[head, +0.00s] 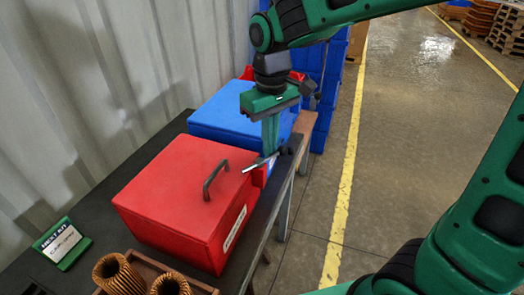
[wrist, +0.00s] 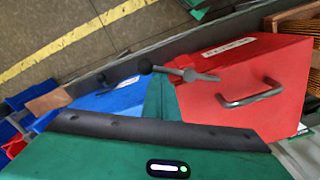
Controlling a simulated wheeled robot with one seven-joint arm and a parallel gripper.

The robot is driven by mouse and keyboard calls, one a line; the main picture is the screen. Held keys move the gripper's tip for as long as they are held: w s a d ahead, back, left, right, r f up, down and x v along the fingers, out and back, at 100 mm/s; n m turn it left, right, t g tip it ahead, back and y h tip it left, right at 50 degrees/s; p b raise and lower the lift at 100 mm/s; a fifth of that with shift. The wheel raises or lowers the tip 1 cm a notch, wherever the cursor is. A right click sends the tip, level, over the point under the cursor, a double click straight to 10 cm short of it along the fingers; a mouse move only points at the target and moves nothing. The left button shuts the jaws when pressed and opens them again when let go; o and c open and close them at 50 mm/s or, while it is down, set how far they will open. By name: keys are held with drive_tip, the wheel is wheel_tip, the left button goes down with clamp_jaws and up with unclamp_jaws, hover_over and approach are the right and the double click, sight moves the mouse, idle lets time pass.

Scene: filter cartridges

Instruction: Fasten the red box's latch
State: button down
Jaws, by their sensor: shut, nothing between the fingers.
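The red box (head: 175,195) stands on the dark bench with its lid down and a dark handle on top. It also shows in the wrist view (wrist: 270,75). A grey metal lever (head: 262,162), seemingly the latch, sits by the box's far right corner; in the wrist view it (wrist: 190,73) reaches from a black knob toward the red box. Whether it is fastened I cannot tell. My gripper (head: 270,151) is shut and empty, pointing down right at the lever. Its fingertips (wrist: 158,78) overlap the lever in view; contact is unclear.
A blue box (head: 220,113) stands just behind the red one. Blue crates (head: 323,95) are stacked past the bench end. A green-framed sign (head: 62,244) and a wooden tray of copper-coloured pleated cartridges (head: 118,272) are in front. The wall is close on the left; open floor lies right.

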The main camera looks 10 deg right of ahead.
sight(281, 152)
drive_tip(key=shift+s+d, duration=0.45)
drive_tip(key=shift+s, duration=0.25)
drive_tip(key=shift+s+d, duration=0.25)
drive_tip(key=shift+s, duration=1)
drive_tip(key=shift+w, duration=0.1)
drive_tip(key=shift+w+d, duration=0.1)
drive_tip(key=shift+d, duration=0.05)
